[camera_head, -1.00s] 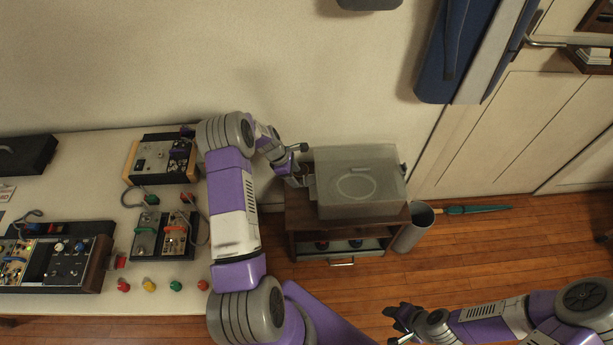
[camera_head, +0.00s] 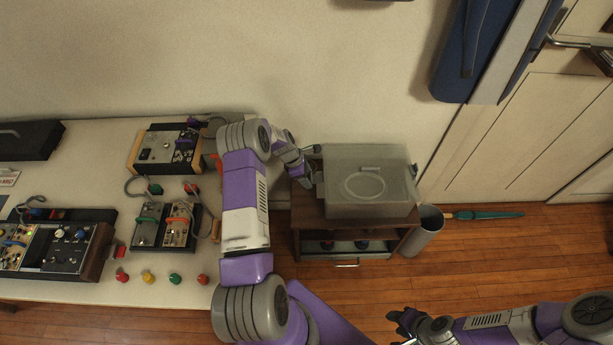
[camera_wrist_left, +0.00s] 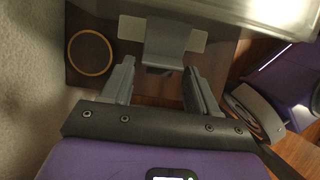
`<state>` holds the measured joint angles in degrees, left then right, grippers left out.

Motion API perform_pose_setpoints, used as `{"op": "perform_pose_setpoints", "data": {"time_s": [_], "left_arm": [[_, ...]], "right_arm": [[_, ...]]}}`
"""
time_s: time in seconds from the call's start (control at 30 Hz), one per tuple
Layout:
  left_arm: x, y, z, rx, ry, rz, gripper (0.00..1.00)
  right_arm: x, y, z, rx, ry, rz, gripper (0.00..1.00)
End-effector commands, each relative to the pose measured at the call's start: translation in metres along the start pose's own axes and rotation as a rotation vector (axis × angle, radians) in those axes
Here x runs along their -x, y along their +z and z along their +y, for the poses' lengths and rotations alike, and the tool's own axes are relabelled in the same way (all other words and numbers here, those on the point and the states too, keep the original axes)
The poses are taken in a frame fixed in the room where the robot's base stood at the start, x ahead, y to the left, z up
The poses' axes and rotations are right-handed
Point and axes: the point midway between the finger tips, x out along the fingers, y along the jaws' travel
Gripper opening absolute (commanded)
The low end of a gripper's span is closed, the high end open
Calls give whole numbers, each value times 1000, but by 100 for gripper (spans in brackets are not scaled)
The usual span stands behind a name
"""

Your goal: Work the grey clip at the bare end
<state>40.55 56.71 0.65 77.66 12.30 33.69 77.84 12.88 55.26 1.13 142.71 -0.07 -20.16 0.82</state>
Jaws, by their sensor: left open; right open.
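A translucent grey box with a lid (camera_head: 375,200) stands on a small wooden cabinet. The grey clip (camera_wrist_left: 165,42) shows at the top of the left wrist view as a broad flap on the box's end, with a pale patch on either side of it. My left gripper (camera_head: 310,172) is at the left end of the box in the head view. In the left wrist view its jaws (camera_wrist_left: 158,75) are open, one finger on each side just short of the clip; contact cannot be told. My right gripper (camera_head: 398,324) is open and empty above the floor.
The cabinet (camera_head: 307,238) has a lower shelf. A grey bin (camera_head: 428,232) and a green umbrella (camera_head: 490,215) are to its right. A ring (camera_wrist_left: 90,52) lies left of the clip. A table (camera_head: 60,175) with electronic boxes fills the left.

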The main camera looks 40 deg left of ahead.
Motion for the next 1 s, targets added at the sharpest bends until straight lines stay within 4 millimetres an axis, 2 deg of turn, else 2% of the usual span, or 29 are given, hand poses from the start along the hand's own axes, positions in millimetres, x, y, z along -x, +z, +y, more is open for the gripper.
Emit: {"op": "perform_pose_setpoints", "data": {"time_s": [0.03,0.3,0.63,1.0], "left_arm": [[0,0,0,0,0,0,55],[0,0,0,-1,0,0,16],[5,5,0,-6,-1,65,16],[16,15,0,-12,0,326,16]], "right_arm": [[0,0,0,0,0,0,43],[0,0,0,0,0,0,43],[10,0,-4,0,0,0,43],[31,1,-12,0,0,0,43]]}}
